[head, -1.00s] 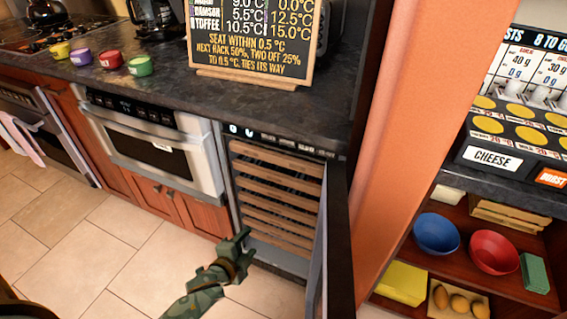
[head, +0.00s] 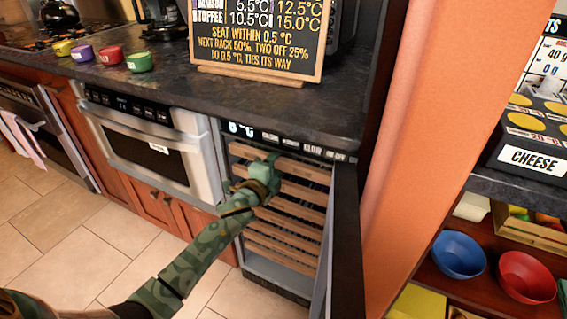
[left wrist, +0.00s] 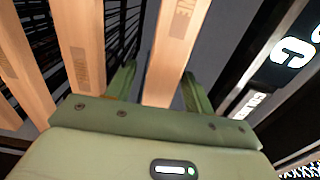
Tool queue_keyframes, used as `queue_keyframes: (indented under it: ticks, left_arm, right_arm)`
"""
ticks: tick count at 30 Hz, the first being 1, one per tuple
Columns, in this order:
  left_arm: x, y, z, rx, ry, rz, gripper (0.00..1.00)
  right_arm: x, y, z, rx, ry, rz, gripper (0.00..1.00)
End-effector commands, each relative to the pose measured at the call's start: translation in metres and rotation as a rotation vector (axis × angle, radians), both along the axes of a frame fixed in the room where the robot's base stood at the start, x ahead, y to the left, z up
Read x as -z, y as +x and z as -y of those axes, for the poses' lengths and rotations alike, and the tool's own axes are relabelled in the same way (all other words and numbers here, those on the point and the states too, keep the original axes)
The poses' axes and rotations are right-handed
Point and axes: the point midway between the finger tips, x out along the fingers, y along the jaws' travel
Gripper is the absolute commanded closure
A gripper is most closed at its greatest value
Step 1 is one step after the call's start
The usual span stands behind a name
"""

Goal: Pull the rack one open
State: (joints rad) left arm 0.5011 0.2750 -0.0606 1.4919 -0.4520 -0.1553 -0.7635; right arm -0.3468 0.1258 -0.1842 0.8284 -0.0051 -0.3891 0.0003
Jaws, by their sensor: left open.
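The wine cooler (head: 330,154) stands open under the counter with a stack of wooden-fronted racks inside. The top rack, rack one (head: 305,170), is the slat closest to the control panel. In the left wrist view its wooden front (left wrist: 175,50) carries a partly readable label ending in "NE". My left gripper (head: 268,172) is at this top rack. In the left wrist view the open gripper (left wrist: 158,88) has one finger on each side of the slat, and a gap shows beside it. My right gripper is not in view.
The cooler door (head: 343,245) stands open at the right, beside an orange wall (head: 425,100). A second rack front (left wrist: 82,40) lies close beside my gripper. The counter (head: 180,85) overhangs above. The tiled floor (head: 95,240) in front is clear.

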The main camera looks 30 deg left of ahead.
Motion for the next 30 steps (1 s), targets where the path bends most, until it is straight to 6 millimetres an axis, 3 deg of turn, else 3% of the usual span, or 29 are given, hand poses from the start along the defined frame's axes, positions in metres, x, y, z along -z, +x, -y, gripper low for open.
queue_keyframes:
  ticks: [6, 15, 21, 30]
  left_arm:
    - [0.001, 0.022, -0.001, 0.000, 0.000, -0.001, 0.47]
    - [-0.001, 0.024, -0.001, 0.000, -0.001, 0.000, 0.47]
    - [0.000, 0.024, -0.001, 0.000, -0.001, 0.000, 1.00]
    - [-0.002, 0.010, -0.001, -0.001, 0.000, -0.001, 1.00]
  right_arm:
    - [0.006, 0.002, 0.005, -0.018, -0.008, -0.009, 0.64]
    - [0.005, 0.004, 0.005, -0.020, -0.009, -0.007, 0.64]
    - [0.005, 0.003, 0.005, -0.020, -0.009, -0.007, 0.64]
    - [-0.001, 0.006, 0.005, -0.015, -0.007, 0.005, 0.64]
